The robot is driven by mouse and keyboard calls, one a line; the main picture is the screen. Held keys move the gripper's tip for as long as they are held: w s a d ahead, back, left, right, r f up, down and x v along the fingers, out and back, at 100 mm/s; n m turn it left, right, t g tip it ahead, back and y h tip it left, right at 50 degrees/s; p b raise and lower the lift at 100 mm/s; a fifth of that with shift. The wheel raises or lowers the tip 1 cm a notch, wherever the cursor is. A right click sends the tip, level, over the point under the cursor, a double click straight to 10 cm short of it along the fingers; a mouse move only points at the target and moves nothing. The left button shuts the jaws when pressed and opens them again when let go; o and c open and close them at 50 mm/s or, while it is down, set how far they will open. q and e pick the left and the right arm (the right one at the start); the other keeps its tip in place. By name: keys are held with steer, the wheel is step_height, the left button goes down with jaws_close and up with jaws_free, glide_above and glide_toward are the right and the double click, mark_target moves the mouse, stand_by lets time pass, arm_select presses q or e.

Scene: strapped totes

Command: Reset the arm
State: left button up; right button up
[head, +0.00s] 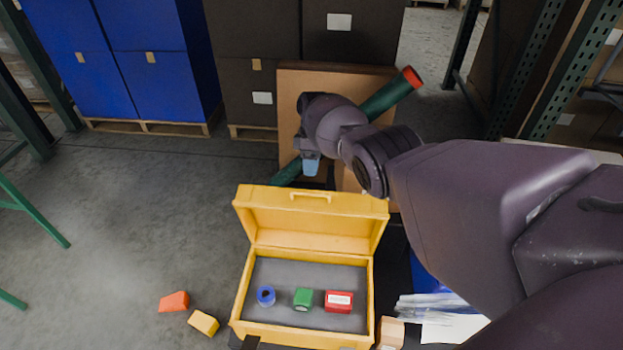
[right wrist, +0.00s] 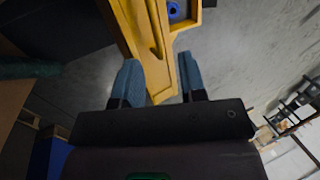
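My right arm reaches in from the right in the head view. Its gripper (head: 310,170) hangs above and behind the raised lid of a yellow case (head: 240,295). In the right wrist view the two blue fingers of this gripper (right wrist: 158,62) stand apart with nothing between them. The yellow lid (right wrist: 137,35) shows beyond the fingertips. The open case holds a blue round piece (head: 266,295), a green block (head: 303,298) and a red block with a white label (head: 339,301) on a grey floor. My left gripper is not in view.
An orange block (head: 174,301) and a yellow block (head: 204,322) lie left of the case. A green tube with a red end (head: 392,92) leans by a cardboard box (head: 290,90) behind my gripper. Blue boxes (head: 150,85) stand at the back left. The left floor is mostly clear.

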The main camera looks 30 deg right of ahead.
steer(key=shift+w+d+r, duration=0.1)
steer(key=shift+w+r, duration=0.05)
steer(key=shift+r, duration=0.4)
